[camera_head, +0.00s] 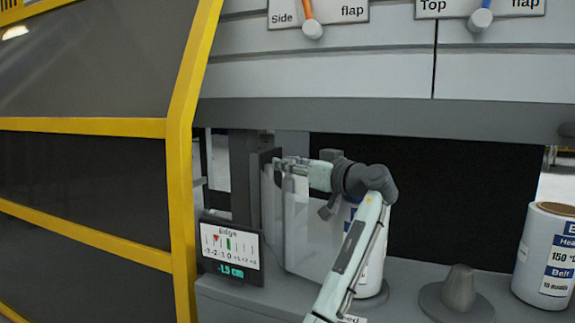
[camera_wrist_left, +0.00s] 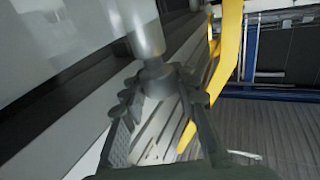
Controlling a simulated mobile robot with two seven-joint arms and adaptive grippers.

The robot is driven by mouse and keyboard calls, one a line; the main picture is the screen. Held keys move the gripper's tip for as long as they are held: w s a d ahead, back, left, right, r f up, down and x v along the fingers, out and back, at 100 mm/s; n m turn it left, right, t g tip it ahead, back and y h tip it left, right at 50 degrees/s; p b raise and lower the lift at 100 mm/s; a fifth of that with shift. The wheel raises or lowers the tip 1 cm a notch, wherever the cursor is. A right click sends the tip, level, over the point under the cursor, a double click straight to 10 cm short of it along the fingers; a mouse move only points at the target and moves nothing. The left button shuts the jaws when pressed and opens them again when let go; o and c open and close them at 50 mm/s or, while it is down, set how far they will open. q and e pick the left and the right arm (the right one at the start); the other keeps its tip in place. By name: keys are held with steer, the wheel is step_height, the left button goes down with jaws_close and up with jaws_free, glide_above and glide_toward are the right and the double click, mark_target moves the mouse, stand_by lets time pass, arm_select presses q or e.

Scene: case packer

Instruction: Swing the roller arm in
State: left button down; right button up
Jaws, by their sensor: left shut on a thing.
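The roller arm shows as a pale upright roller (camera_head: 289,215) beside the dark post under the machine's front. In the left wrist view a pale cylinder (camera_wrist_left: 145,38) with a dark end cap (camera_wrist_left: 156,72) reaches down between my fingers. My left gripper (camera_head: 284,166) is at the roller's upper end. In the wrist view its dark fingers (camera_wrist_left: 158,88) are shut on the roller's end cap, one on each side. My gripper and forearm hide part of the roller arm, and its pivot cannot be made out. My right gripper is not in view.
A small screen (camera_head: 230,258) reads "Edge" and -1.5 cm. A pale film sheet (camera_head: 315,235) and a labelled roll (camera_head: 372,268) stand behind my arm. A yellow guard frame (camera_head: 182,150) borders the left.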

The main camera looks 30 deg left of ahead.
arm_select(q)
steer(key=c, duration=1.1)
jaws_free()
steer(key=shift+d, duration=0.15)
steer(key=shift+c, duration=0.2)
steer(key=v, duration=1.2)
steer(key=shift+f, duration=0.1)
